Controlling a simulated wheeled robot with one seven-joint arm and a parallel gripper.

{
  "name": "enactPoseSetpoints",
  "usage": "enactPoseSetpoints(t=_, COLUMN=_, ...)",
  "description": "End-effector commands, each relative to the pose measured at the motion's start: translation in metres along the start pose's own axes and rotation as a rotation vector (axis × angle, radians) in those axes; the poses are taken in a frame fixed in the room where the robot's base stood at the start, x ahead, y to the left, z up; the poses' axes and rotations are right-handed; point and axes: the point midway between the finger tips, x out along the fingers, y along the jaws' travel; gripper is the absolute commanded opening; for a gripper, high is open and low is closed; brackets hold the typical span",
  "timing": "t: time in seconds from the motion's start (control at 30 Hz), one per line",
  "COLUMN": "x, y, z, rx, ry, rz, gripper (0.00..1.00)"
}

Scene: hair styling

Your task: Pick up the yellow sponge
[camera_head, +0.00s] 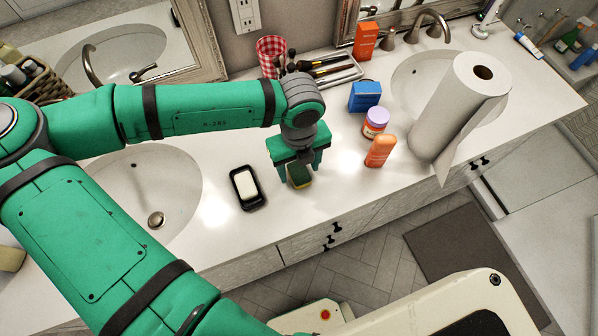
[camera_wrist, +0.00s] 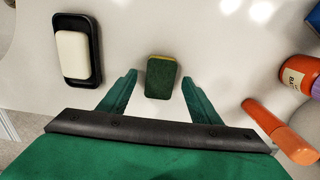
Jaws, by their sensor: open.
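The yellow sponge (camera_wrist: 160,78) has a dark green top face, with a thin yellow edge showing. In the head view the sponge (camera_head: 299,176) lies on the white counter beneath my gripper, partly hidden by it. My gripper (camera_head: 299,168) points down over the sponge. In the wrist view the two green fingers of my gripper (camera_wrist: 159,78) are spread wide, one on each side of the sponge, with a gap on both sides. The gripper is open and holds nothing.
A black dish with white soap (camera_head: 246,188) lies left of the sponge. An orange bottle (camera_head: 380,151), a purple-lidded jar (camera_head: 375,123) and a blue box (camera_head: 365,97) stand to the right. A paper towel roll (camera_head: 459,105) stands farther right. The counter's front edge is close.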

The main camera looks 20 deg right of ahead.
Motion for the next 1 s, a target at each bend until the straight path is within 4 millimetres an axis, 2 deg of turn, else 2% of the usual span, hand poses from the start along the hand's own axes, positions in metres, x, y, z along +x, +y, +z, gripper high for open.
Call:
enactPoseSetpoints(t=0.1, x=0.0072, y=0.0001, z=0.0000, rx=0.000, ry=0.000, rz=0.001, gripper=0.58)
enactPoseSetpoints(t=0.33, x=0.0080, y=0.0001, z=0.0001, rx=0.000, ry=0.000, rz=0.000, gripper=0.58)
enactPoseSetpoints(t=0.5, x=0.0079, y=0.0001, z=0.0001, rx=-0.001, ry=0.000, rz=0.000, gripper=0.17)
enactPoseSetpoints(t=0.53, x=0.0079, y=0.0001, z=0.0001, rx=-0.001, ry=0.000, rz=0.000, gripper=0.14)
enactPoseSetpoints(t=1.0, x=0.0043, y=-0.0005, z=0.0003, rx=0.000, ry=-0.001, rz=0.000, gripper=0.13)
